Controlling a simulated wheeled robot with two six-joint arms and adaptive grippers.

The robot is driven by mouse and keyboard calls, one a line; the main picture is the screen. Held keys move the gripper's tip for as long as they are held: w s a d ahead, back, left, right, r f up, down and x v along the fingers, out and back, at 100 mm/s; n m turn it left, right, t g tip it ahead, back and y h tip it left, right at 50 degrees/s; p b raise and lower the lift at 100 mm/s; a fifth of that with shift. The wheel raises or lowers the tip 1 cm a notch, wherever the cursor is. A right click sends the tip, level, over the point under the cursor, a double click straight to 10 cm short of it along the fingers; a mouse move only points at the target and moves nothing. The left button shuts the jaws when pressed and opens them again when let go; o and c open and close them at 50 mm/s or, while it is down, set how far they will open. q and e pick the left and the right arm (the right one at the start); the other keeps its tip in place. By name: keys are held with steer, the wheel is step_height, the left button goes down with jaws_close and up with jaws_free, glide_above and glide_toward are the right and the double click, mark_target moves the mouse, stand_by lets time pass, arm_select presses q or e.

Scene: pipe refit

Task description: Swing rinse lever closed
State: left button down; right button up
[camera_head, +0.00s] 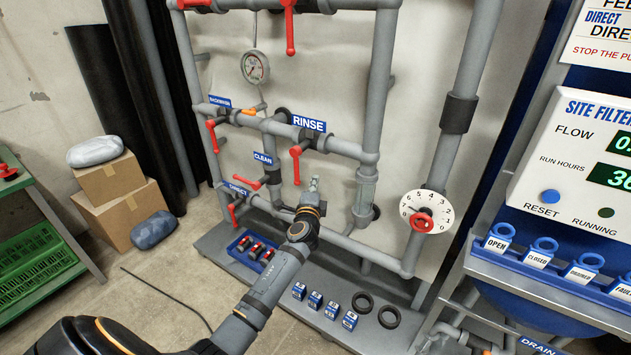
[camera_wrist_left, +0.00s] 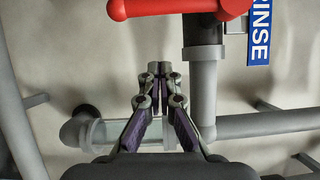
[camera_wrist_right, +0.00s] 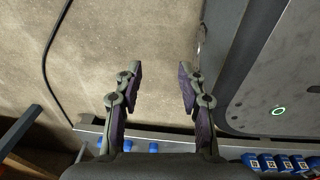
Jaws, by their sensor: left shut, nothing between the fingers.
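The red rinse lever (camera_head: 296,163) hangs down from its valve on the horizontal pipe, below and left of the blue RINSE sign (camera_head: 310,124). My left gripper (camera_head: 314,184) is shut and empty, just right of the lever's lower end in the head view. In the left wrist view the closed fingertips (camera_wrist_left: 160,68) are below the red lever (camera_wrist_left: 165,8), with a visible gap in the picture. The RINSE sign (camera_wrist_left: 260,30) also shows there. My right gripper (camera_wrist_right: 159,70) is open and empty above the floor; it is not seen in the head view.
Other red levers sit at BACKWASH (camera_head: 212,135), CLEAN (camera_head: 297,6) and DIRECT (camera_head: 233,212). A numbered dial (camera_head: 427,212) is on the right. A control panel stands at far right.

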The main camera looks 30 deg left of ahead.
arm_select(q)
steer(key=v, duration=0.9)
steer(key=shift+s, duration=0.3)
arm_select(e)
steer(key=shift+r, duration=0.1)
arm_select(q)
steer(key=shift+a, duration=0.1)
